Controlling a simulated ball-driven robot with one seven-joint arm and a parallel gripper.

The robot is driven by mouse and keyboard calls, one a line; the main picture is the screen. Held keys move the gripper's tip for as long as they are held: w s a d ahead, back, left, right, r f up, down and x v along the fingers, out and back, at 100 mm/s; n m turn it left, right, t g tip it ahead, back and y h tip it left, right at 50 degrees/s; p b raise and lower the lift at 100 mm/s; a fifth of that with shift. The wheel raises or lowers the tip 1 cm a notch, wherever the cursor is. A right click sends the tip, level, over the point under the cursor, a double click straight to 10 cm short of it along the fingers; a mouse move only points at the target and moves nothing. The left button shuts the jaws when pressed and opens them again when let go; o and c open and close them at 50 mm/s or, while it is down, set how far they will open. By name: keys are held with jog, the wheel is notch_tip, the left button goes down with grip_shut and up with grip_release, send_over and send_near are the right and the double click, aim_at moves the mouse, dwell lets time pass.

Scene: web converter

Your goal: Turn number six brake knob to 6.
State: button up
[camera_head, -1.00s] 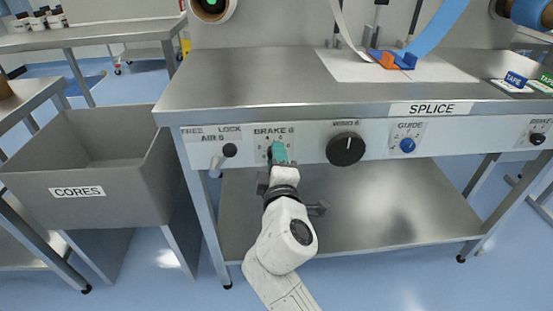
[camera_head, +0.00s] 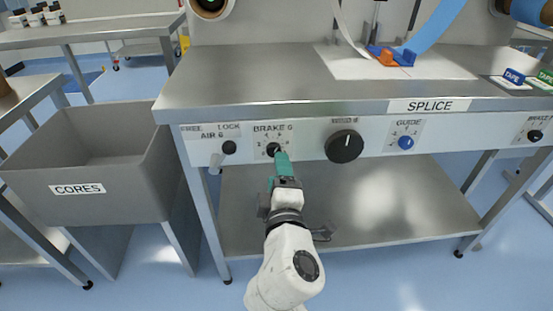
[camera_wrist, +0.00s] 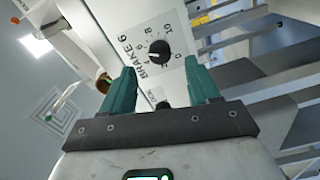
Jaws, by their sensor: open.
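The brake 6 knob (camera_head: 273,150) is a small black knob on a white scale plate, under the label BRAKE 6 on the bench's front panel. In the wrist view the knob (camera_wrist: 158,50) shows with numbers around it, past my fingertips. Where its pointer stands is too small to tell. My gripper (camera_head: 282,156) has teal fingers and is just below and right of the knob in the head view. In the wrist view my gripper (camera_wrist: 160,72) is open, with nothing between the fingers. The knob appears apart from the fingers, beyond the gap.
The air 6 lever (camera_head: 229,148) is left of the brake plate. A large black knob (camera_head: 344,146) and the blue guide knob (camera_head: 406,142) are to the right. The grey cores bin (camera_head: 125,185) stands left of the bench. The bench's lower shelf (camera_head: 400,215) is bare.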

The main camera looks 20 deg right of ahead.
jog(key=v, duration=0.5)
jog(key=shift+w, duration=0.1)
dwell(0.3)
jog(key=s+d+f+m+g, duration=0.4)
jog(key=s+d+f+g, duration=0.15)
jog(key=f, duration=0.35)
jog(key=s+d+f+m+g, duration=0.4)
jog(key=s+d+f+m, duration=0.1)
jog(key=s+d+f, duration=0.25)
jog(key=s+a+f+m+g+y, duration=0.1)
jog(key=s+f+m+g+y, duration=0.2)
jog(key=s, duration=0.5)
jog(key=s+a+f+m+g+y, duration=0.1)
jog(key=s+f+g+y, duration=0.1)
jog(key=s+f+g, duration=0.35)
notch_tip(320, 180, up, 21)
jog(key=s+t+p, duration=0.1)
jog(key=p, duration=2.1)
jog(key=shift+s+r+n+t, duration=0.2)
jog(key=shift+n+t, duration=0.1)
jog(key=shift+t, duration=0.1)
jog(key=shift+a, duration=0.1)
